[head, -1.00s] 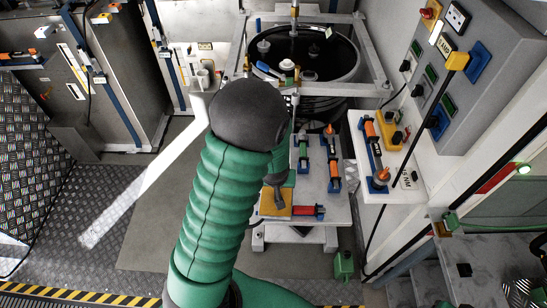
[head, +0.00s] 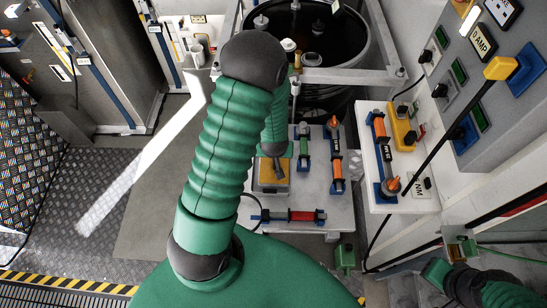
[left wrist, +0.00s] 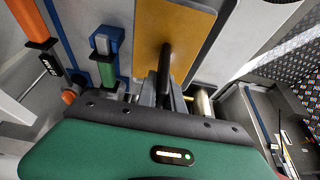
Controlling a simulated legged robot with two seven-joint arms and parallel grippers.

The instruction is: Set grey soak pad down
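The soak pad (head: 272,181) shows a tan-yellow top rather than grey, with a pale grey border around it. It is at the left side of the white bench in the head view, level or nearly so. In the left wrist view the tan pad (left wrist: 190,25) fills the top middle, with a dark upright handle on it. My left gripper (head: 277,156) is above the pad, its fingers (left wrist: 165,95) closed about the handle. Whether the pad's underside touches the bench is hidden. My right arm shows at the lower right; its fingertips (head: 440,268) are unclear.
On the white bench (head: 318,190), a green-handled tool (head: 304,146), an orange-handled tool (head: 336,155) and a red-handled tool (head: 293,216) lie right of and below the pad. A black tank (head: 318,40) in a metal frame stands behind. A control panel (head: 470,80) rises right.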

